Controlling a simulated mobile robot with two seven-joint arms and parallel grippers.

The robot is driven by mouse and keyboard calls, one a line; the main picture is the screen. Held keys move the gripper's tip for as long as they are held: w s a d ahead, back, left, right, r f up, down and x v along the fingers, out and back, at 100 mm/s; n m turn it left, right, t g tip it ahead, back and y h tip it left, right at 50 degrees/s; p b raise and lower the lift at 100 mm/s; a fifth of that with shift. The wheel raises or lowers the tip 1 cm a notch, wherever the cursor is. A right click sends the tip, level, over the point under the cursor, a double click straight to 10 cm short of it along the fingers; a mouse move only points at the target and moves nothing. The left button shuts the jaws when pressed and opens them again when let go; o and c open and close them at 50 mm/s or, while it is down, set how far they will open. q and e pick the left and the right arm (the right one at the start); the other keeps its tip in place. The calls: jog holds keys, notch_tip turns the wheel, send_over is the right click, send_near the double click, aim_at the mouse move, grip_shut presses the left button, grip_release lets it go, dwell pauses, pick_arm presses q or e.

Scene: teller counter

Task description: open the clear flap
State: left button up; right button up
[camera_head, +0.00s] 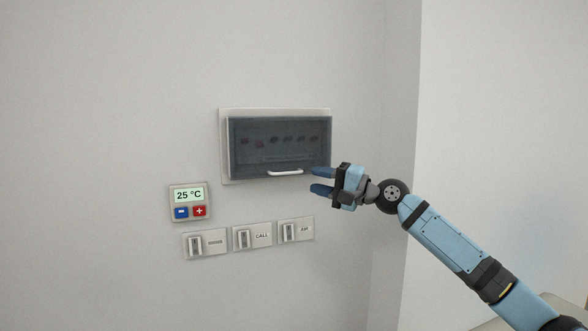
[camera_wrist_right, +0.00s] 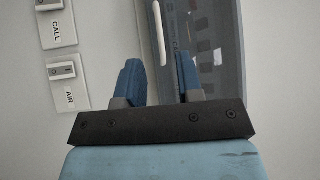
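The clear flap (camera_head: 279,160) is a dark see-through cover on a wall box, with switches faintly visible behind it. It appears closed. A white handle (camera_head: 285,172) runs along its lower edge; it also shows in the right wrist view (camera_wrist_right: 159,33). My right gripper (camera_head: 316,180) is just right of the handle at the flap's lower right corner. Its two blue fingers are apart with nothing between them. In the right wrist view my right gripper (camera_wrist_right: 160,72) is open, with the handle ahead of the gap between the fingers. My left gripper is not in view.
A thermostat (camera_head: 189,201) reading 25 °C is on the wall at lower left. Three switches, including CALL (camera_head: 252,236) and AIR (camera_head: 296,230), sit in a row below the flap. A wall corner (camera_head: 400,120) stands to the right. The wall left of the box is bare.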

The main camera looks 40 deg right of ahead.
aim_at(289, 173)
jog(key=p+x, duration=0.2)
jog(key=x, duration=0.4)
jog(key=shift+w+a+r, duration=0.1)
jog(key=shift+w+a, duration=0.15)
jog(key=shift+w, duration=0.05)
grip_shut()
